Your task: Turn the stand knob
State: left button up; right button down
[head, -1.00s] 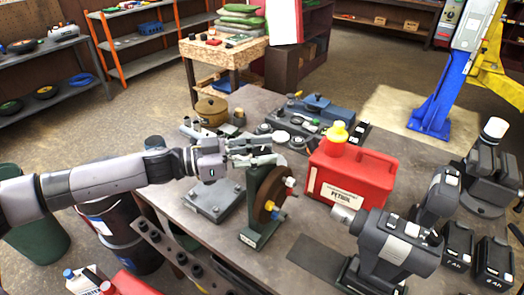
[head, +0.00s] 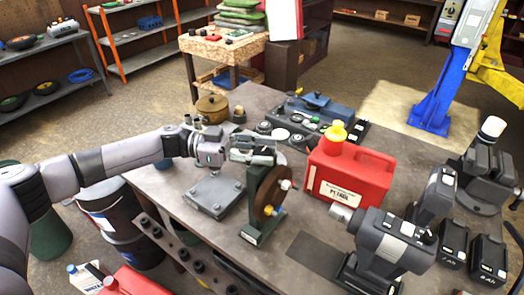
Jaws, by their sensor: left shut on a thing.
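The stand (head: 266,225) is a dark green upright on a flat foot on the workbench. It carries a brown disc (head: 272,192) with small coloured ends, one whitish red and one yellow. My left gripper (head: 262,153) reaches in from the left, level with the top of the stand. It is shut at the top of the stand, on the stand knob, which the fingers mostly hide. My right gripper is not in view.
A red fuel can (head: 348,180) stands close to the right of the stand. A grey plate (head: 214,196) lies left of it. A dark power tool (head: 390,245) is at the front right, and a brown pot (head: 212,108) and blue tool (head: 318,108) are behind.

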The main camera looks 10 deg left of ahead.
pick_arm(q)
jog(key=shift+r+m+g, duration=0.1)
jog(key=shift+m+g, duration=0.2)
jog(key=shift+g, duration=0.2)
jog(key=o, duration=1.1)
jog(key=a, duration=1.2)
